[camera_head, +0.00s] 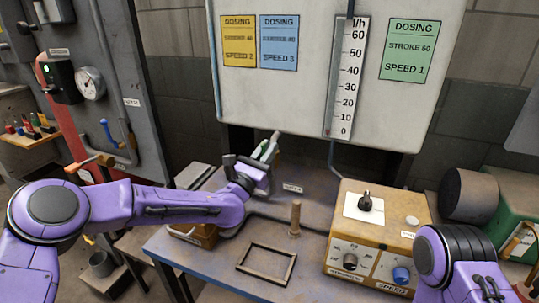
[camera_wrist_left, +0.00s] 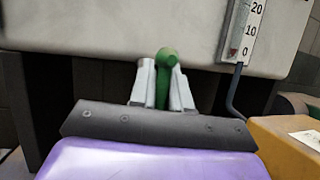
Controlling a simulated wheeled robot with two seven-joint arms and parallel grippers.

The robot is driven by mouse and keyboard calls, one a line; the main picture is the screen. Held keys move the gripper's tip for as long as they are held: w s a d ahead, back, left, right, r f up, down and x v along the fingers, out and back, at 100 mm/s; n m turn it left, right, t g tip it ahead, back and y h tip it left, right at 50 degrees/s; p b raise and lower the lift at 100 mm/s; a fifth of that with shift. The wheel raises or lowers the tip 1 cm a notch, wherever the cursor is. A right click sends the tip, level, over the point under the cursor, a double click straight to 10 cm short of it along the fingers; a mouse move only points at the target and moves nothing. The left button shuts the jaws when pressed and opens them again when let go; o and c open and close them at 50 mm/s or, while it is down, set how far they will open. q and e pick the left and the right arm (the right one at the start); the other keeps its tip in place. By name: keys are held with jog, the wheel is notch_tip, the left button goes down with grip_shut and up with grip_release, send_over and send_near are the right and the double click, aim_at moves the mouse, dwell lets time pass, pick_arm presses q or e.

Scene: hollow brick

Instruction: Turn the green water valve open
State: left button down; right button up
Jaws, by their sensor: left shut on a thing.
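The green valve handle (camera_wrist_left: 166,62) stands upright between the two pale fingers of my left gripper (camera_wrist_left: 162,88) in the left wrist view. The fingers are shut on it, one on each side, and its rounded top shows above them. In the head view my left gripper (camera_head: 266,146) reaches over the back of the bench, below the white panel. There the fingers and wrist hide most of the valve, and its pipe cannot be made out. My right arm shows at the lower right, but its gripper is out of view.
A yellow control box (camera_head: 371,224) with knobs stands on the bench right of my left gripper. A wooden peg (camera_head: 295,218) and an empty dark frame (camera_head: 246,264) are nearer. The white panel (camera_head: 300,90) with a flow scale (camera_head: 346,85) rises behind.

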pick_arm(q)
jog(key=shift+f+n, duration=0.1)
jog(key=shift+n, duration=0.2)
jog(key=c, duration=1.2)
grip_release()
jog(key=shift+a, duration=0.1)
jog(key=shift+o, duration=0.2)
jog(key=b+v, duration=0.3)
jog(key=v, duration=0.7)
jog(key=shift+s, duration=0.25)
jog(key=shift+a, duration=0.1)
